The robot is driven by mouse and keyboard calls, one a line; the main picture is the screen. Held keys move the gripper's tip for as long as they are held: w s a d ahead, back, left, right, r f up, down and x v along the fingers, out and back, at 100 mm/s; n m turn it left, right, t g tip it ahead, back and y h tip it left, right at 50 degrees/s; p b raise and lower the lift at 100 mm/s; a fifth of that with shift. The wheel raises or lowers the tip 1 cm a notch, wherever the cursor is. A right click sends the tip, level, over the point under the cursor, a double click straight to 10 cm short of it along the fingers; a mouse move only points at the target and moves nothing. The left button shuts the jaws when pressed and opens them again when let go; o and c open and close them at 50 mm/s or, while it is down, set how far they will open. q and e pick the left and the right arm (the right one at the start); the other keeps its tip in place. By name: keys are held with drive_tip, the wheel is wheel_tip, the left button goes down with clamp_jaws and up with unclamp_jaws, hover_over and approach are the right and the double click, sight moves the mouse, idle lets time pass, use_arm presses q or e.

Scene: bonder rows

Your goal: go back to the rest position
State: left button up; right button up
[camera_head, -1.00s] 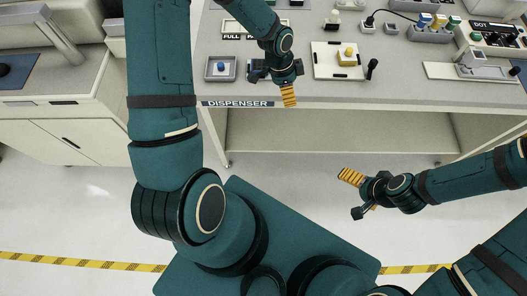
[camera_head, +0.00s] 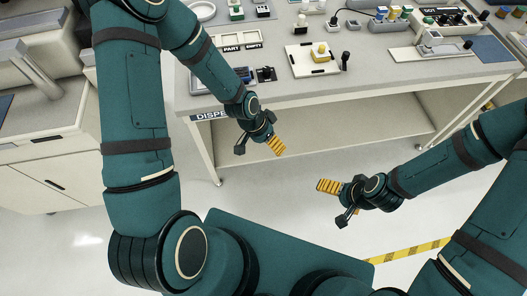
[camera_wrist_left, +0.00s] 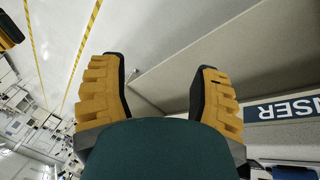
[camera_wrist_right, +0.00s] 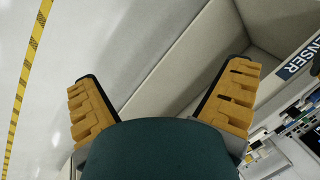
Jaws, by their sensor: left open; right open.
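My left gripper (camera_head: 262,142) is in front of the bench's front edge in the head view, just below the dispenser label. Its two yellow fingers stand apart with nothing between them in the left wrist view (camera_wrist_left: 160,90). My right gripper (camera_head: 334,196) hangs over the open floor in front of the bench, at the right of the left gripper. Its yellow fingers are spread and empty in the right wrist view (camera_wrist_right: 160,95). Both grippers are apart from each other and touch nothing that I can see.
The bench (camera_head: 400,85) carries a white plate (camera_head: 302,62) with a yellow-topped part, switch boxes and small fixtures. The dispenser label (camera_head: 210,115) is partly hidden by my left arm. A grey side cabinet (camera_head: 45,165) stands at the left. The floor (camera_head: 290,185) before the bench is clear.

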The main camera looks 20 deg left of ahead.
use_arm(q)
drive_tip(key=shift+s+f, duration=0.2)
drive_tip(key=shift+s, duration=0.3)
drive_tip(key=s+d+f+n+b, duration=0.2)
drive_tip(key=s+d+f+n, duration=0.1)
drive_tip(key=s+f+n, duration=0.2)
drive_tip(key=shift+s+f+n+t, duration=0.15)
drive_tip(key=shift+s+n+t, duration=0.25)
drive_tip(key=shift+s+n, duration=0.7)
